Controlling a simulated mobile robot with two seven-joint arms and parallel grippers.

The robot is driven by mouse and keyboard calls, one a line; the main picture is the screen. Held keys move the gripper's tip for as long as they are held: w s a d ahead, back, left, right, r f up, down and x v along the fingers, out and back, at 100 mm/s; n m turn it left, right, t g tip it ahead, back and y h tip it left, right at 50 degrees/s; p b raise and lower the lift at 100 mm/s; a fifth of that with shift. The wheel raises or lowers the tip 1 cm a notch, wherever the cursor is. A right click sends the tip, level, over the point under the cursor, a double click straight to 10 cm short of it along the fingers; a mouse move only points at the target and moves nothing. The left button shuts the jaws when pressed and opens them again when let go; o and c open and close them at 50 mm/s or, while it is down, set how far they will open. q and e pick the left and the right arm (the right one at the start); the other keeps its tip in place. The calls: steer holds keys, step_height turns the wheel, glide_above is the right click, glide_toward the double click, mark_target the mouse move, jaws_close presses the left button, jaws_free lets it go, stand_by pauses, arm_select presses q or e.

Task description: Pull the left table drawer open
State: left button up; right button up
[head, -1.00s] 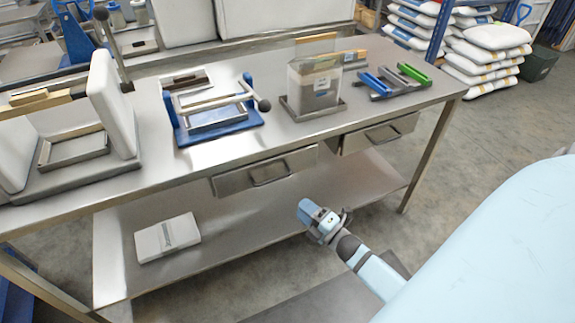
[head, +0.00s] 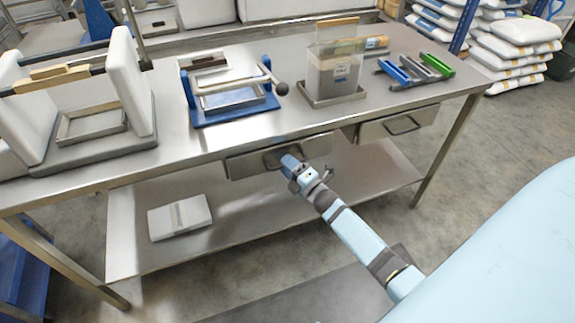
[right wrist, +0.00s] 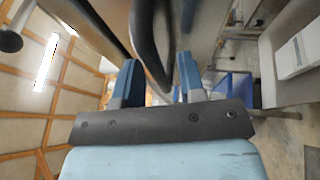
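The left table drawer (head: 240,167) is a grey metal front under the tabletop, and it looks closed. Its dark bar handle (head: 271,156) is partly hidden behind my right gripper (head: 285,160). In the right wrist view, the two blue fingers of my right gripper (right wrist: 157,70) are wide apart. The dark looped handle (right wrist: 145,35) reaches in between them, with gaps on both sides. I cannot tell whether either finger touches it. My left gripper is out of view.
A second drawer (head: 400,122) with its own handle is to the right. The steel table (head: 300,125) carries a blue-framed press (head: 232,104), a clear hopper (head: 335,75) and coloured tools (head: 412,70). A white packet (head: 180,217) lies on the lower shelf. Floor in front is free.

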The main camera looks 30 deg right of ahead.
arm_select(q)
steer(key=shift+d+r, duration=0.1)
arm_select(e)
steer(key=shift+w, duration=0.15)
jaws_close()
arm_select(q)
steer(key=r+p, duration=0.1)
steer(key=p, duration=0.1)
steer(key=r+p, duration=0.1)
steer(key=p, duration=0.1)
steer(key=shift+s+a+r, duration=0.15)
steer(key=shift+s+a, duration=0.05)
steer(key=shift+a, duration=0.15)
arm_select(e)
steer(key=s+a, duration=0.2)
steer(key=s, duration=0.9)
steer(key=s+a, duration=0.3)
steer(key=s, duration=0.8)
steer(key=shift+a, duration=0.15)
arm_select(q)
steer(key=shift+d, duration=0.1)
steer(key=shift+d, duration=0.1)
arm_select(e)
jaws_free()
